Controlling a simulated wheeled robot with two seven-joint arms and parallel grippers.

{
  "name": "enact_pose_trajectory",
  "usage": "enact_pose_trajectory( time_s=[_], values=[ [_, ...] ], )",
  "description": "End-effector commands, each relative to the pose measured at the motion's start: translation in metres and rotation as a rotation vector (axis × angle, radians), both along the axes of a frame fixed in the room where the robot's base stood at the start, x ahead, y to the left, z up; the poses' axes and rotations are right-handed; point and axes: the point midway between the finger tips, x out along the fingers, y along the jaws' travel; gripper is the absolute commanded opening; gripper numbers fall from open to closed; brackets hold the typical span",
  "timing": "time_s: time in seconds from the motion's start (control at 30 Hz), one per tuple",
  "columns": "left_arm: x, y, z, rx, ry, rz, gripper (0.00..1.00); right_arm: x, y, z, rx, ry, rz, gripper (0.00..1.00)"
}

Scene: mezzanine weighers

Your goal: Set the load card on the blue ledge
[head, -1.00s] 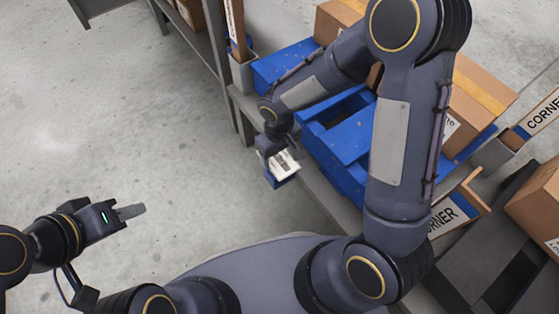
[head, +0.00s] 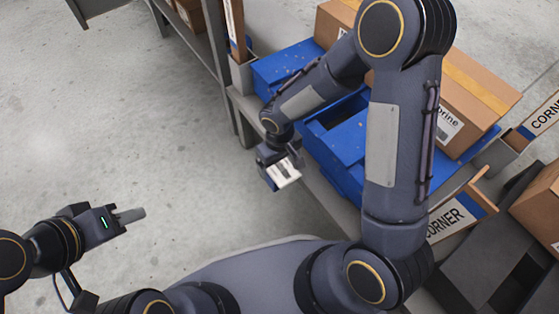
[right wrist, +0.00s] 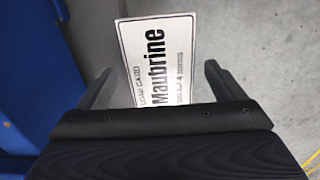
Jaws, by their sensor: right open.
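The load card (right wrist: 160,62) is a white card with black print reading "Maubrine". In the right wrist view it lies between the two fingers of my right gripper (right wrist: 158,85), with a gap on each side; its lower end is hidden by the gripper body. In the head view the card shows as a white patch (head: 285,173) at my right gripper (head: 278,160), which is open. A small blue patch (head: 267,178) shows right beside the card; I cannot tell whether it is the blue ledge. My left gripper (head: 128,215) is away at the lower left, with its fingers seen edge-on.
CORNER boards (head: 455,215) stand in holders at the right. Open concrete floor (head: 120,120) lies to the left.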

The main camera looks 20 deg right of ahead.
Motion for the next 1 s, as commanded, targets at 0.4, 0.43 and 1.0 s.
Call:
enact_pose_trajectory(
  time_s=[0.4,0.43,1.0],
  values=[
    [0.000,0.000,0.031,0.000,0.000,0.000,0.36,0.001,0.000,0.064,0.002,-0.006,0.001,0.89],
    [0.000,0.000,0.034,0.000,0.000,0.000,0.36,0.001,0.000,0.070,0.001,-0.004,0.001,0.89],
    [0.000,0.000,0.052,0.000,0.000,0.000,0.36,0.000,-0.001,0.126,0.003,-0.003,-0.005,0.89]
  ],
)
